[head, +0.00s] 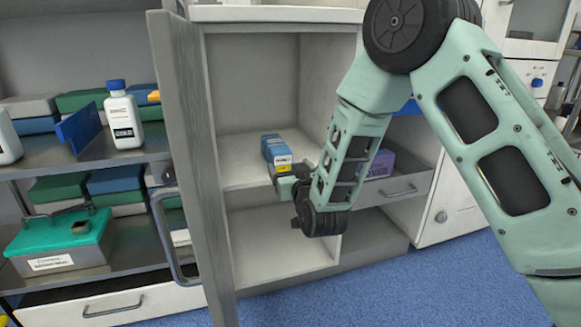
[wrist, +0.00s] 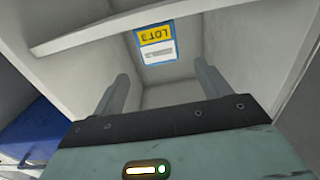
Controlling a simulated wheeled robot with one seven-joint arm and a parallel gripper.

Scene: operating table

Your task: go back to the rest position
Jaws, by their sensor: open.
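My gripper (wrist: 160,90) is open and empty in the wrist view, its two fingers apart and pointing into an open cabinet. In the head view my arm reaches in from the right, and its end stands at the cabinet's front, where my wrist hides most of the gripper. A blue box (head: 276,150) with a yellow and white label lies on the cabinet's middle shelf (head: 240,176), beyond the gripper. In the wrist view the blue box (wrist: 155,45) shows its label, upside down with "LOT", beyond and between the fingertips, apart from them.
The cabinet's grey door (head: 190,150) stands open on the left, with its handle (head: 170,235) sticking out. A drawer (head: 395,188) with a purple box (head: 381,164) is open at right. Left shelves hold bottles (head: 123,116) and boxes. Blue floor (head: 390,285) is clear in front.

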